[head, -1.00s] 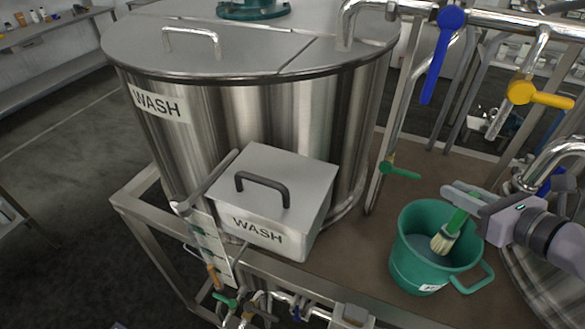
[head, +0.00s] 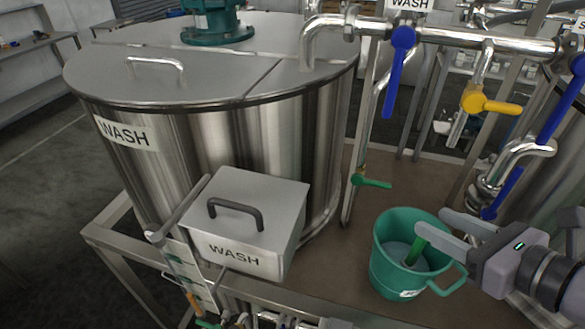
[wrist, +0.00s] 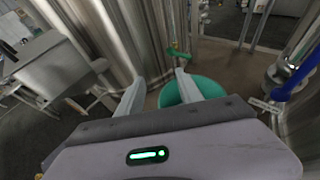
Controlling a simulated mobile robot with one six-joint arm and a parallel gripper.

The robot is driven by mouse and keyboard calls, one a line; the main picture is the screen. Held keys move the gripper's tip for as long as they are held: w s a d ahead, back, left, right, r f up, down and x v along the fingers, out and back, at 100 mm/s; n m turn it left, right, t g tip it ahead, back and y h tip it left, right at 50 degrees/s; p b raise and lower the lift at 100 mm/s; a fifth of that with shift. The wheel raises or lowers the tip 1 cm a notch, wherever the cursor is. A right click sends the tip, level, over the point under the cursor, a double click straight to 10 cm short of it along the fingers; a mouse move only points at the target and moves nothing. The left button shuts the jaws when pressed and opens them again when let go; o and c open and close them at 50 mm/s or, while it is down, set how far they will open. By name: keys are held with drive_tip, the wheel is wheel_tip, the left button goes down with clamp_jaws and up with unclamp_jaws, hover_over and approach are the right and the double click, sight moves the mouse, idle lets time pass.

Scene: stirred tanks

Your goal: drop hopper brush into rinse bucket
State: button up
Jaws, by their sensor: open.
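The hopper brush (head: 416,248) shows as a green handle inside the green rinse bucket (head: 383,268). Its handle leans and its lower end goes down into the grey inside of the bucket; the bristles cannot be seen. My gripper (head: 431,221) is open above the bucket's right rim, its fingers apart and the handle's top just below them. In the wrist view my open gripper (wrist: 160,80) shows both pale fingers with nothing visible between them. The bucket (wrist: 206,85) is partly behind the right finger there, and the brush is not visible.
A large steel wash tank (head: 230,125) stands behind left, with a lidded wash box (head: 262,203) in front of it. Pipes with a blue valve handle (head: 396,72), a yellow one (head: 490,103) and a green one (head: 371,181) rise behind the bucket. Brown deck (head: 335,262) is clear left of the bucket.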

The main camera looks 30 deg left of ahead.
drive_tip(key=s, duration=0.1)
drive_tip(key=s+d, duration=0.1)
drive_tip(key=s, duration=0.3)
drive_tip(key=shift+s+d+r, duration=0.1)
drive_tip(key=shift+d+r, duration=0.1)
drive_tip(key=shift+d, duration=0.15)
